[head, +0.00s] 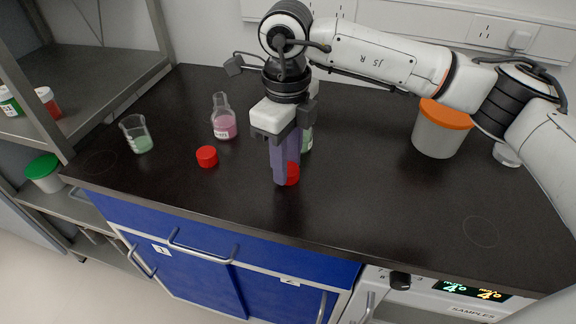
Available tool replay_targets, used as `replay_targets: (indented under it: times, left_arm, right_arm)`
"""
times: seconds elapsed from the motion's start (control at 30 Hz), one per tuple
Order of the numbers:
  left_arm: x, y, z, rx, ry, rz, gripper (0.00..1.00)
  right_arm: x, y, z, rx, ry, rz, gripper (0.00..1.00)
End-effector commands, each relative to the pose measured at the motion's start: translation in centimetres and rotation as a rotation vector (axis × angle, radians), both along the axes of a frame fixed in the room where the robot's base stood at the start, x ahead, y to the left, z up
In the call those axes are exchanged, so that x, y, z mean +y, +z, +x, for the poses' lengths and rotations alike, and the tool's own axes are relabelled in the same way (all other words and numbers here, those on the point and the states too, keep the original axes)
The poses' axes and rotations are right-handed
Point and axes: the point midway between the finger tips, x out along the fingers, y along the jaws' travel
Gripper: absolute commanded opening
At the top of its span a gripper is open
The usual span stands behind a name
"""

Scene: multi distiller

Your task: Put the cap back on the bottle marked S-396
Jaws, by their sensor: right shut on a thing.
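My right gripper (284,176) points down over the middle of the black counter. It is shut on a red cap (293,174), which shows between and beside the fingertips at about counter level. A second red cap (207,156) lies on the counter to the left. A flask with pink liquid (224,124) stands behind that cap; its small label is too small to read. Another vessel with a greenish part (307,141) stands behind my right gripper and is mostly hidden. I cannot tell which vessel is marked S-396. My left gripper is not in view.
A beaker with green liquid (141,143) stands at the left of the counter (380,215). A tub with an orange lid (441,132) stands at the right, under my right arm. Shelves with lidded jars are at far left. The counter's front right is clear.

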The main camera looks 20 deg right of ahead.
Motion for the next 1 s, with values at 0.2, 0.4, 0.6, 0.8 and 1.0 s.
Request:
replay_targets:
  times: [0.2,0.4,0.6,0.8,1.0]
  left_arm:
    - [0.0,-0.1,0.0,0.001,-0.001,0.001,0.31]
    - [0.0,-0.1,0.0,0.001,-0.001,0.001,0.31]
    - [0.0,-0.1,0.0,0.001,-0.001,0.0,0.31]
    - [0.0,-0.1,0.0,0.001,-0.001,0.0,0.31]
    - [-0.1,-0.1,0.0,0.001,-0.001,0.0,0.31]
  right_arm:
    - [0.1,2.5,0.1,-0.005,0.0,0.002,0.09]
    - [0.1,6.6,0.1,-0.003,0.0,0.001,0.09]
    - [0.0,9.4,0.1,-0.003,0.0,0.001,0.09]
    - [0.0,10.0,0.0,0.0,0.001,0.0,0.09]
    - [0.0,10.0,0.0,0.0,0.0,0.0,0.09]
